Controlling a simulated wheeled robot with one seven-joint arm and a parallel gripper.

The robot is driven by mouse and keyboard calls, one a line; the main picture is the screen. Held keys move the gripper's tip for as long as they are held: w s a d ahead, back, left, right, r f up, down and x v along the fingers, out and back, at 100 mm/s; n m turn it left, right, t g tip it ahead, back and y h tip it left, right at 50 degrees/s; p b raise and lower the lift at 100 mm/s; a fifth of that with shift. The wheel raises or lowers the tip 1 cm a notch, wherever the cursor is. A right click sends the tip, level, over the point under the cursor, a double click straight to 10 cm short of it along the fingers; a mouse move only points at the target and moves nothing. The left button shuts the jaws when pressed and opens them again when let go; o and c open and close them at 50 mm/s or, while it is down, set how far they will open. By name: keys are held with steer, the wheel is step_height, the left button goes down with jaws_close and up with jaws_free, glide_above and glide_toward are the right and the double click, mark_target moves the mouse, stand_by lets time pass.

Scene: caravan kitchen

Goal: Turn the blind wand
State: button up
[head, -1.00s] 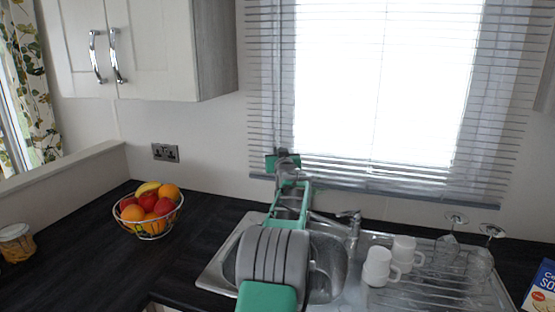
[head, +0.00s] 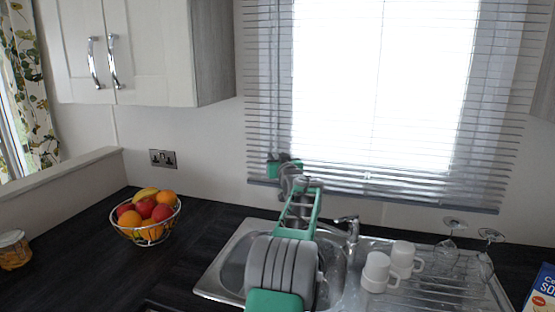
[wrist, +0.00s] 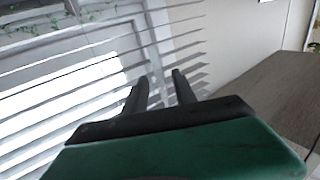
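The window blind (head: 490,90) has pale horizontal slats and hangs over the bright window in the head view. Its slats also show in the wrist view (wrist: 90,60). I cannot clearly make out the wand in either view. My gripper (wrist: 160,78) has its two dark fingers apart, with a gap between them and nothing visibly held. In the head view my gripper (head: 284,166) is at the blind's lower left, just above the bottom rail, partly hidden by my arm. I cannot tell whether it touches the slats.
A wall cabinet (head: 150,50) hangs left of the blind. Below are the sink (head: 225,265), a tap (head: 345,225), two white mugs (head: 376,270), upturned glasses (head: 445,250) and a fruit bowl (head: 147,232). The counter between bowl and sink is clear.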

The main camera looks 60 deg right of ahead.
steer(key=b+v, duration=0.2)
steer(key=v, duration=0.5)
steer(key=shift+s+a+b, duration=0.25)
steer(key=shift+a+b, duration=0.1)
steer(key=shift+b, duration=0.05)
